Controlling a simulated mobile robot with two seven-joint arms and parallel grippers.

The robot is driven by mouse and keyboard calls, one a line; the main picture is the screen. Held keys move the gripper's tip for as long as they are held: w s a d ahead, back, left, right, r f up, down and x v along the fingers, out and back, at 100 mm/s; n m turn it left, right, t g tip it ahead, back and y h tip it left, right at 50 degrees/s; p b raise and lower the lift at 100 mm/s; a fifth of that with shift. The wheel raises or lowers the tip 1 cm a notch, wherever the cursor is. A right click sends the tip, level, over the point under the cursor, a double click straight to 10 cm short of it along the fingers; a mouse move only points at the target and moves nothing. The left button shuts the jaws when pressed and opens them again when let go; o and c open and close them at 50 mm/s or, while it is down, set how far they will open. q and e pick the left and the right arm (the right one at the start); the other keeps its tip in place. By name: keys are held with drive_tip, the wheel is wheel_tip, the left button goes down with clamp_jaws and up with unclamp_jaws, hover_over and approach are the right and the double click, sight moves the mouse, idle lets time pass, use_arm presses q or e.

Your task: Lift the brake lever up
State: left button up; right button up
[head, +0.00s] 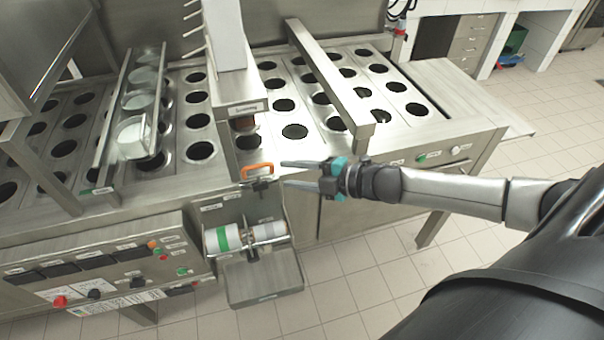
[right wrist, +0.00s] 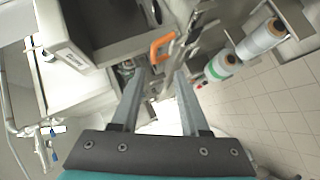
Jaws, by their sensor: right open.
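The brake lever has an orange handle (head: 257,168) on the front of the machine, just above the roll holder. It also shows in the right wrist view as an orange loop (right wrist: 158,46), beyond the fingertips and roughly between them. My right gripper (head: 283,173) comes in from the right with its two fingers apart and empty. Its fingertips are just to the right of the handle and do not appear to touch it. The open fingers (right wrist: 158,72) also show in the right wrist view. My left gripper is not in view.
Below the lever, film rolls (head: 222,238) sit in an open metal holder (head: 265,285). A control panel (head: 110,265) with buttons is at the lower left. The metal table (head: 170,185) with round holes lies behind. An upright post (head: 226,40) stands above the lever.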

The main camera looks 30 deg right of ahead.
drive_tip(key=shift+v, duration=1)
drive_tip(key=s+d+f+m+g+h+b, duration=0.1)
drive_tip(key=s+d+f+m+h+b, duration=0.2)
drive_tip(key=f, duration=0.8)
drive_tip(key=s+d+f+m+g+h+b, duration=0.1)
drive_tip(key=s+d+f+m+h+b, duration=0.2)
drive_tip(key=f, duration=0.8)
drive_tip(key=s+d+f+m+g+h+b, duration=0.1)
drive_tip(key=s+f+m+b, duration=0.3)
drive_tip(key=f, duration=0.7)
drive_tip(key=s+a+f+m+g+h+b, duration=0.1)
drive_tip(key=s+a+f+m+g, duration=0.15)
drive_tip(key=s+f, duration=0.4)
drive_tip(key=s+a+f+m+g+b, duration=0.1)
drive_tip(key=s+f+m, duration=0.2)
drive_tip(key=s+f, duration=0.35)
drive_tip(key=s+a+f+m+g+b, duration=0.1)
drive_tip(key=s+a+f+g, duration=0.1)
drive_tip(key=s+a+f, duration=0.2)
drive_tip(key=s+a+f+m+g+b, duration=0.1)
drive_tip(key=s+a+f, duration=0.4)
drive_tip(key=s, duration=0.5)
drive_tip(key=shift+s+a+g+b, duration=0.4)
drive_tip(key=shift+a+g+b, duration=0.1)
drive_tip(key=shift+a+g, duration=0.2)
